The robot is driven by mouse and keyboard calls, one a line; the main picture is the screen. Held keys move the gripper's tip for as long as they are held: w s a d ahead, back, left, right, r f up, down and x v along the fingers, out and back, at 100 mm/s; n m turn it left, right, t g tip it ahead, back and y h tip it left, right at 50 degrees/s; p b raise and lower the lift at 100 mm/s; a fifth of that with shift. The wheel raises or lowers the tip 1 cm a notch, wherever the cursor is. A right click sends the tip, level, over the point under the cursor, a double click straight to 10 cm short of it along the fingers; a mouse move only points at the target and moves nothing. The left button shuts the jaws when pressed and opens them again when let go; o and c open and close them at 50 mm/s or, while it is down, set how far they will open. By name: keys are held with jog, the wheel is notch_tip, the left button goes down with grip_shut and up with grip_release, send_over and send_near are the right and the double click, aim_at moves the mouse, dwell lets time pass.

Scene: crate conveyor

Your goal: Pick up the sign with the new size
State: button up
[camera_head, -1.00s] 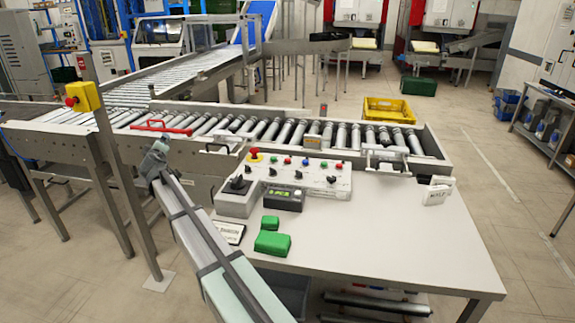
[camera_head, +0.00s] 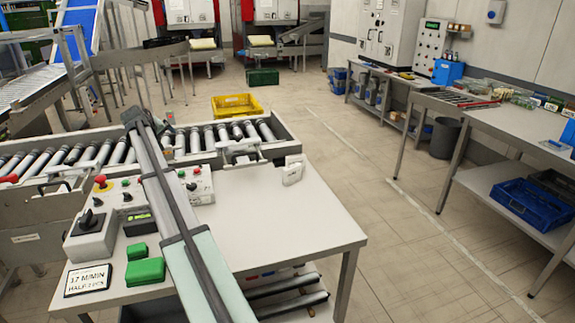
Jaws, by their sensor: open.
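A white sign (camera_head: 292,170) stands at the back right corner of the control table; its lettering is too small to read now. Another sign (camera_head: 88,279), white with a dark frame, lies at the table's front left; it appears to read "3.7 M/MIN" and "HALF 2 PCS". My arm crosses the table from the bottom to its far end, where my gripper (camera_head: 135,118) is over the roller conveyor's far side in the picture. It is open, apart from both signs, with nothing visible in it. Its fingers are hard to make out.
The control box (camera_head: 92,236) and green blocks (camera_head: 145,271) stand left of my arm. The roller conveyor (camera_head: 205,140) runs behind the table (camera_head: 270,215). A yellow crate (camera_head: 237,106) is beyond it. The floor at right is clear up to a workbench (camera_head: 500,120).

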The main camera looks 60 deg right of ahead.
jog(key=s+d+m+g+y, duration=0.2)
jog(key=s+d, duration=0.8)
jog(key=m+g+y, duration=0.2)
jog(key=m+y, duration=0.2)
jog(key=y, duration=0.2)
send_near(296, 156)
jog(key=f, duration=0.6)
jog(key=shift+w+a+f, duration=0.1)
jog(key=shift+w+a, duration=0.05)
jog(key=shift+a, duration=0.05)
jog(key=shift+d+f, duration=0.15)
jog(key=shift+f, duration=1.35)
jog(key=shift+d+f, duration=0.15)
jog(key=shift+f, duration=1.4)
jog(key=c, duration=0.8)
